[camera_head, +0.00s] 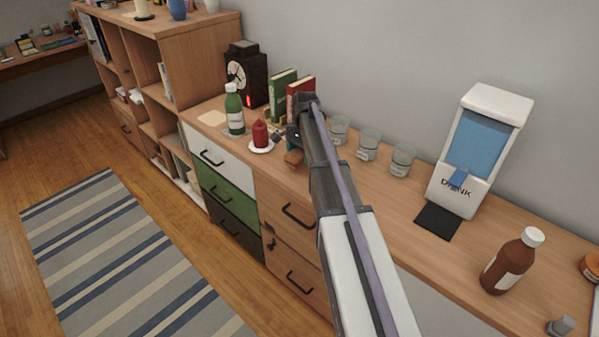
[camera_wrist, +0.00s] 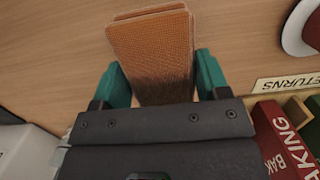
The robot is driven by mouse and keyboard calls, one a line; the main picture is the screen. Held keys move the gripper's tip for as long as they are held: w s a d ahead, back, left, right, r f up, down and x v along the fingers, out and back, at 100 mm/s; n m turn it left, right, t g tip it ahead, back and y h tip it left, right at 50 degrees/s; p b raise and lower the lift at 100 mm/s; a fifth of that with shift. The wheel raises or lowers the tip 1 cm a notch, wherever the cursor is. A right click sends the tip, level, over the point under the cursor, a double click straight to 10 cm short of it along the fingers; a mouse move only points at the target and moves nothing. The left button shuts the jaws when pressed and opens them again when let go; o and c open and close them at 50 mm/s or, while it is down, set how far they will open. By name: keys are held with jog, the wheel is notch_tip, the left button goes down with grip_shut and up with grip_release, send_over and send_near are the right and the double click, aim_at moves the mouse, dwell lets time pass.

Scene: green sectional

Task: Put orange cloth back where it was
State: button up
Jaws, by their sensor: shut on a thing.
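The orange cloth (camera_wrist: 150,45) is a folded, textured stack in the wrist view. It lies between the two teal fingers of my gripper (camera_wrist: 162,72), which is shut on its near part, and its far end sticks out beyond the fingertips. In the head view the cloth (camera_head: 294,157) shows as a small orange-brown end below my gripper (camera_head: 293,143), over the front part of the wooden counter. My arm hides part of this area. I cannot tell whether the cloth touches the counter.
A red candle (camera_head: 260,133) on a white saucer and a green bottle (camera_head: 234,108) stand left of my gripper. Upright books (camera_head: 283,88) stand behind. Several glasses (camera_head: 368,145) stand right. A "RETURNS" label (camera_wrist: 287,84) lies near a red book (camera_wrist: 282,140). A pale square (camera_head: 212,118) lies left.

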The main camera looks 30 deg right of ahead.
jog(key=shift+f, duration=0.1)
notch_tip(320, 180, down, 4)
jog(key=b, duration=0.3)
jog(key=shift+b, duration=0.4)
jog(key=shift+r+p, duration=0.3)
jog(key=shift+r, duration=0.05)
jog(key=shift+f, duration=0.3)
jog(key=o, duration=0.8)
jog(key=shift+r, duration=0.1)
